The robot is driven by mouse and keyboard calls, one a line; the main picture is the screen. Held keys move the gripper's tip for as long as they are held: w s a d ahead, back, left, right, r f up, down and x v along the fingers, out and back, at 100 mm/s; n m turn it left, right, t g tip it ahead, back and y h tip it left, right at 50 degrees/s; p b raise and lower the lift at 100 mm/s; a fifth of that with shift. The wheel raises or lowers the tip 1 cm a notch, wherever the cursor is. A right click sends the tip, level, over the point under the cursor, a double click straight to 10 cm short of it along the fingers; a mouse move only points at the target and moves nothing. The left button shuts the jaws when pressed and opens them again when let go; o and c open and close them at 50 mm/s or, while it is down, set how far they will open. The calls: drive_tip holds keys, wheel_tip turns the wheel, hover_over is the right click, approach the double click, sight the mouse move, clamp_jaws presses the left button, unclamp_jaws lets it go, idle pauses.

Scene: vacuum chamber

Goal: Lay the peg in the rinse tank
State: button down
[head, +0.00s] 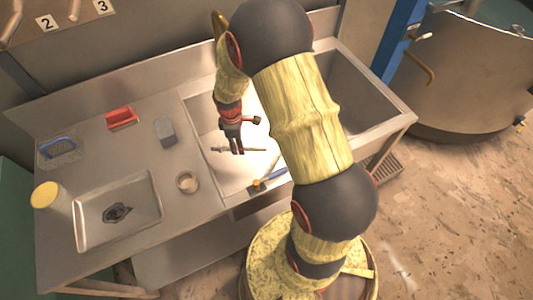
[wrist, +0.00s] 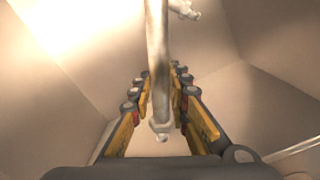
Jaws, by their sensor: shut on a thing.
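My gripper (head: 237,150) points down over the lit left basin (head: 207,118) of the metal sink unit. It is shut on a thin pale rod, the peg (head: 256,150), which lies crosswise between the fingers. In the wrist view the peg (wrist: 158,60) runs from the top edge down between the fingers (wrist: 158,95), with a small knob at its near end. The peg appears to be held above the basin floor; its exact height cannot be told. My arm hides part of the sink. No label shows which basin is the rinse tank.
A right basin (head: 345,88) lies behind my arm. The left counter holds a tray (head: 84,200), a ring-shaped cup (head: 187,182), a grey block (head: 165,131), a red holder (head: 122,118) and a yellow-topped jar (head: 45,196).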

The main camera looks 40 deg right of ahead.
drive_tip(key=s+d+f+n+b, duration=0.1)
drive_tip(key=s+d+f+n, duration=0.2)
drive_tip(key=f+n, duration=0.15)
drive_tip(key=shift+n, duration=0.45)
drive_tip(key=w+d+f+b, duration=0.5)
drive_tip(key=w+d+f, duration=0.4)
drive_tip(key=shift+w+d+f+b, duration=0.25)
drive_tip(key=shift+f+b, duration=0.15)
drive_tip(key=shift+w+f+b, duration=0.1)
drive_tip(key=shift+f+b, duration=0.4)
drive_tip(key=shift+f, duration=1)
drive_tip(key=shift+f, duration=0.1)
drive_tip(key=c, duration=1.8)
unclamp_jaws()
drive_tip(key=shift+o, duration=0.6)
